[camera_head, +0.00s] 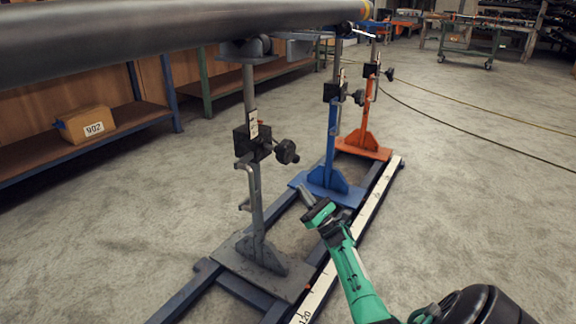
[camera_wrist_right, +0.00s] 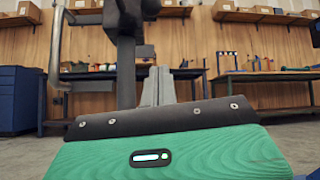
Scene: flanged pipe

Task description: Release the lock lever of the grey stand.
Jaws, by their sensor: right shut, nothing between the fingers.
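The grey stand (camera_head: 250,205) stands on the floor rail at the left, its post rising under the large grey pipe (camera_head: 180,38). A black clamp block (camera_head: 252,143) with a round black knob (camera_head: 287,152) sits on its post. A bent grey lever (camera_head: 254,185) hangs beside the post below the block; I take it to be the lock lever. My right gripper (camera_head: 306,194) is shut and empty, to the right of the grey post and apart from it. In the right wrist view, the closed fingers (camera_wrist_right: 158,86) point towards the dark post (camera_wrist_right: 126,70), with a bent bar (camera_wrist_right: 55,50) left of it. My left gripper is out of view.
A blue stand (camera_head: 330,150) and an orange stand (camera_head: 367,115) stand farther back on the same rail (camera_head: 372,203). A box marked 902 (camera_head: 85,124) lies on a low shelf at the left. The floor to the right is open, crossed by cables.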

